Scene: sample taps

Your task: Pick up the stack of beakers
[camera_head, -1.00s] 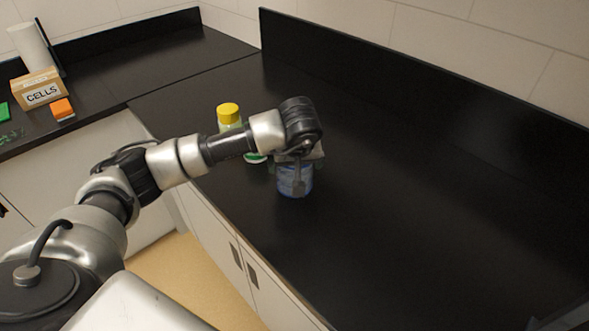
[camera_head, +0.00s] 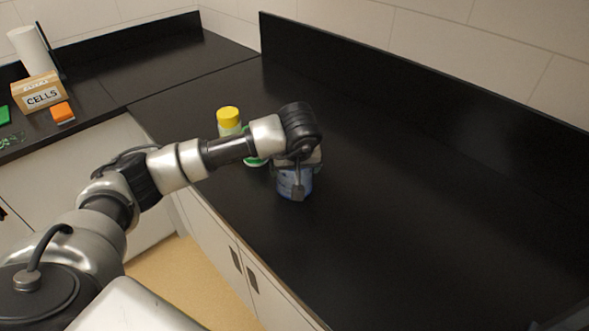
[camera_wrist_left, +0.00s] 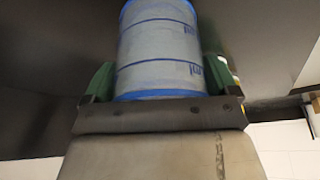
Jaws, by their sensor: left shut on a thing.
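The stack of beakers (camera_head: 305,184) is bluish and stands upright on the black counter in the head view, partly hidden behind my left gripper. My left gripper (camera_head: 296,186) comes down on it from above and is shut on it. In the left wrist view the stack (camera_wrist_left: 159,50) shows clear walls with blue bands and markings. The green fingers of my left gripper (camera_wrist_left: 158,82) lie along both its sides. Whether the stack's base touches the counter is hard to tell. My right gripper is not in view.
A bottle with a yellow cap (camera_head: 228,115) stands just behind my left forearm. On the side counter are a CELLS box (camera_head: 40,93), an orange block (camera_head: 62,112) and a white roll (camera_head: 30,48). The black counter (camera_head: 430,200) to the right is clear.

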